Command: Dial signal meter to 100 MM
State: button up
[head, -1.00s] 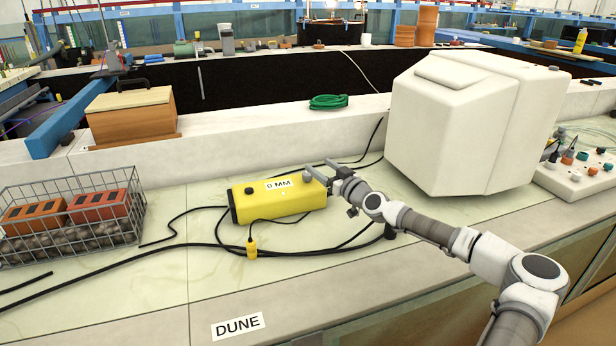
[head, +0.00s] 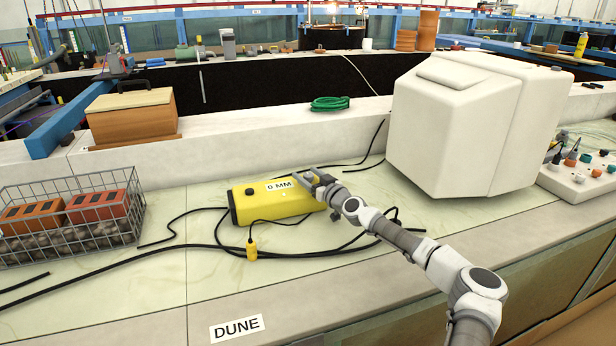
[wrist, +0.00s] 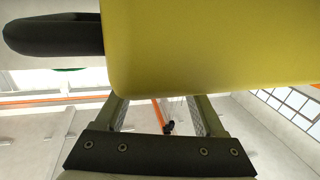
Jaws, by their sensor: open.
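The signal meter (head: 262,208) is a yellow box lying on the pale bench, with a white label reading 0 MM (head: 279,185) on top. A dark knob (head: 250,192) stands on its top near the left end. My gripper (head: 309,174) is at the meter's right end, close to the label's right edge, with fingers apart. In the wrist view the yellow meter body (wrist: 200,50) fills the upper part, and a black rounded part (wrist: 50,34) juts from its left side. The gripper fingers (wrist: 160,108) show spread below the body, their tips hidden by it. I cannot tell whether they touch it.
Black cables (head: 200,248) run across the bench, with a yellow connector (head: 251,249) in front of the meter. A wire basket (head: 70,222) with bricks stands left. A large white housing (head: 455,125) stands right. A green coil (head: 331,103) lies on the ledge behind.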

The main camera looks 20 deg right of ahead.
grip_shut()
dwell(0.3)
jog(key=shift+r+m+h+p, duration=0.3)
jog(key=shift+h+p, duration=0.1)
jog(key=shift+p, duration=0.45)
jog(key=shift+m+h+p, duration=0.4)
jog(key=shift+h+p, duration=0.4)
jog(key=shift+p, duration=0.15)
jog(key=m+h+p, duration=0.1)
jog(key=h+p, duration=0.1)
jog(key=shift+a+m+t+h, duration=0.1)
jog(key=shift+m+t+h, duration=0.2)
jog(key=shift+m, duration=0.1)
jog(key=m+h, duration=0.3)
jog(key=h, duration=0.1)
jog(key=shift+w+f+h, duration=0.1)
jog(key=shift+f+h, duration=0.05)
jog(key=shift+h, duration=0.15)
jog(key=shift+m+g+h+b, duration=0.4)
jog(key=shift+m+g+h, duration=0.75)
jog(key=shift+h, duration=0.5)
jog(key=shift+m+g+h+b, duration=0.4)
jog(key=shift+m+g+h, duration=0.7)
jog(key=shift+h, duration=0.55)
jog(key=shift+d+m, duration=0.2)
jog(key=shift+m, duration=0.05)
